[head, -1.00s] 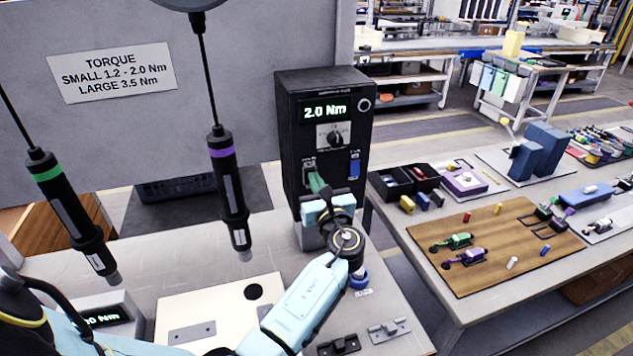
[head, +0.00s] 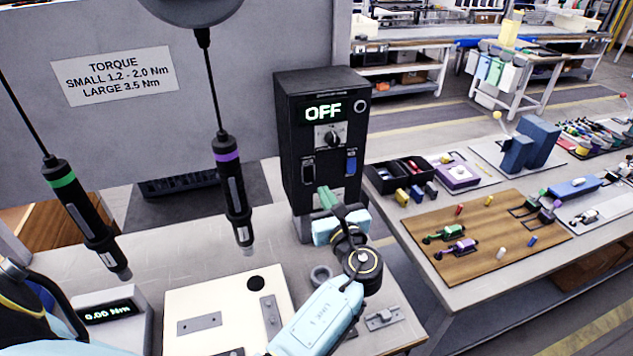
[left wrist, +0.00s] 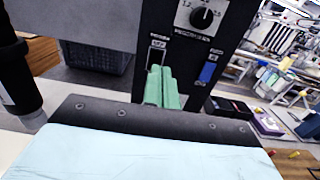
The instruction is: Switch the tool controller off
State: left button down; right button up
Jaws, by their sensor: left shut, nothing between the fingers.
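The tool controller (head: 297,135) is a black upright box at the back of the bench. Its display (head: 323,112) reads OFF in the head view. Below it are a round knob (head: 330,136), a dark rocker switch (head: 307,168) at left and a blue switch (head: 351,162) at right. My left gripper (head: 326,196) is shut and empty, its green fingertips just below and in front of the dark switch. In the left wrist view the fingers (left wrist: 163,86) partly cover the dark switch (left wrist: 157,52); the knob (left wrist: 205,18) and blue switch (left wrist: 207,72) also show. My right gripper is not in view.
Two hanging screwdrivers, green-banded (head: 84,217) and purple-banded (head: 233,192), hang left of the controller. A torque meter (head: 108,312) reads 0.00 Nm. A cream plate (head: 220,305) lies in front. A side table (head: 400,215) at right holds bins and parts.

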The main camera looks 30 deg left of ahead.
pick_arm(q)
jog(key=v, duration=0.3)
jog(key=r+v, duration=0.1)
jog(key=v, duration=0.1)
jog(key=shift+d+f, duration=0.1)
dwell(0.4)
